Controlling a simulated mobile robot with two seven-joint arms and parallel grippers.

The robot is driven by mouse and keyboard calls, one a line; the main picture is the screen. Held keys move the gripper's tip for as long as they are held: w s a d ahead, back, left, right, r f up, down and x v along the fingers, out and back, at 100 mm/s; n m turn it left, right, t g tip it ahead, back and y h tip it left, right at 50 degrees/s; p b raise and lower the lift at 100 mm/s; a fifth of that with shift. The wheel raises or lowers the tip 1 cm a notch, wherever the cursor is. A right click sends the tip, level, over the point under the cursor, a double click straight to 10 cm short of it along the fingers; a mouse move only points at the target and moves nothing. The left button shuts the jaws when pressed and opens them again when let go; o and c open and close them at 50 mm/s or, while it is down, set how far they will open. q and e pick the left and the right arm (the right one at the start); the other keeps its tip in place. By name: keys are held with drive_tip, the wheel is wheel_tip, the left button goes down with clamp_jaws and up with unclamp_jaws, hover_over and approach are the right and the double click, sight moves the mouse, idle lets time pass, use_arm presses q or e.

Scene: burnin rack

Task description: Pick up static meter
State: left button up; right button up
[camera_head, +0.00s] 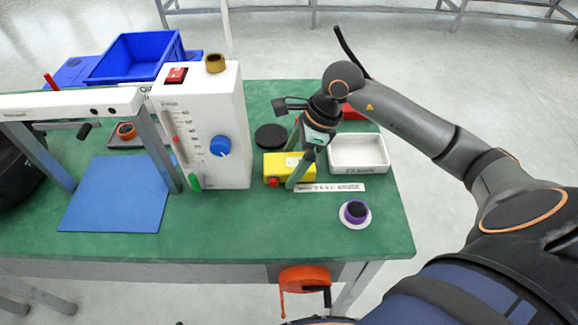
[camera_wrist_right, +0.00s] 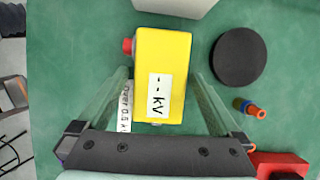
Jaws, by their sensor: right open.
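The static meter is a yellow box (camera_head: 277,163) with a red knob at one end, lying on the green table. In the right wrist view the meter (camera_wrist_right: 176,60) shows a white label reading "-- kV". My right gripper (camera_head: 291,168) is open, its fingers pointing down at the meter. In the right wrist view the yellow box lies between the two green fingers of the right gripper (camera_wrist_right: 160,80), with a gap on both sides; whether the tips are level with it I cannot tell. My left gripper is not in view.
A white instrument (camera_head: 222,108) stands close left of the meter. A black disc (camera_head: 270,136) lies behind it. A white tray (camera_head: 358,171) marked CLEAN and a purple-and-black round item (camera_head: 355,212) are to the right. A blue mat (camera_head: 115,195) lies left; the front table strip is clear.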

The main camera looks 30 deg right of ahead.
drive_tip(key=shift+f, duration=0.1)
idle(0.3)
drive_tip(key=c, duration=1.4)
